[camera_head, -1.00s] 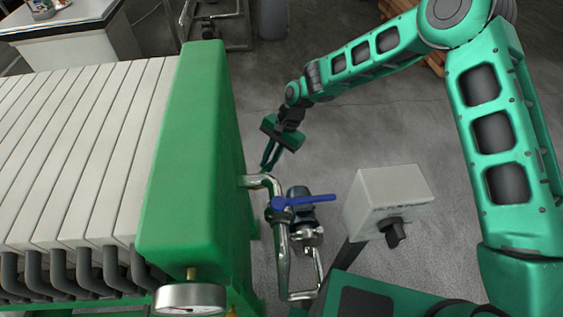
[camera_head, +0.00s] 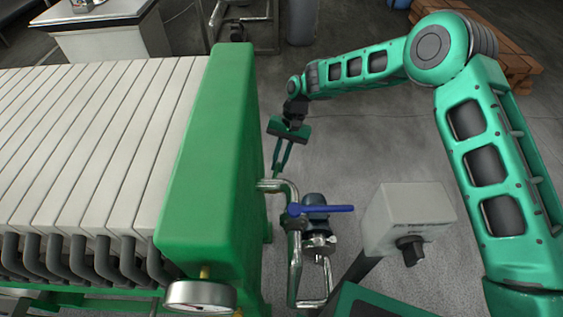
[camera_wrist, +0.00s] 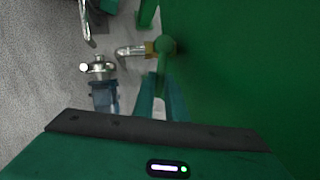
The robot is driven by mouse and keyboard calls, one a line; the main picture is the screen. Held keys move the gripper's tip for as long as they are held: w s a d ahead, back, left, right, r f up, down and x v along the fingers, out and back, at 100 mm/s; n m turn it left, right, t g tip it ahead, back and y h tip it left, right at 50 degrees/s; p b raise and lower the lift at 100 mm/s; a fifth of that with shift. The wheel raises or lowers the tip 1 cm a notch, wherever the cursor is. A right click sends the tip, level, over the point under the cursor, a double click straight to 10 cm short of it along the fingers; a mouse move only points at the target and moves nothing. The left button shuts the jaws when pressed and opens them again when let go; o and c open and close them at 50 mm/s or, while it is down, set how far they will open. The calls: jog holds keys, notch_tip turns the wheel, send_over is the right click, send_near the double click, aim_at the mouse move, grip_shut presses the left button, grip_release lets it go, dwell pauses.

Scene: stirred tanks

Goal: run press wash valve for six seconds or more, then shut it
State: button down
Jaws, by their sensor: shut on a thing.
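A valve with a brass body and a green lever (camera_wrist: 163,62) sits on a chrome pipe (camera_wrist: 132,51) beside the green press end plate (camera_wrist: 245,75). In the wrist view the lever runs from its round pivot down between my fingers, roughly crosswise to the pipe. My gripper (camera_wrist: 160,97) is shut on the lever's end part; the grip is partly hidden. In the head view my gripper (camera_head: 280,168) points down by the press end plate (camera_head: 205,170), just behind the pipe (camera_head: 275,187). The green lever cannot be made out there. No water flow is visible.
A grey box with a black knob (camera_head: 410,250) is at right. A pressure gauge (camera_head: 200,296) is at the front. Bare floor lies right of my gripper.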

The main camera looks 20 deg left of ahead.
jog(key=c, duration=1.8)
grip_release()
jog(key=shift+o, duration=0.2)
jog(key=v, duration=1)
jog(key=shift+w+r, duration=0.2)
jog(key=shift+r, duration=0.15)
jog(key=shift+c, duration=0.7)
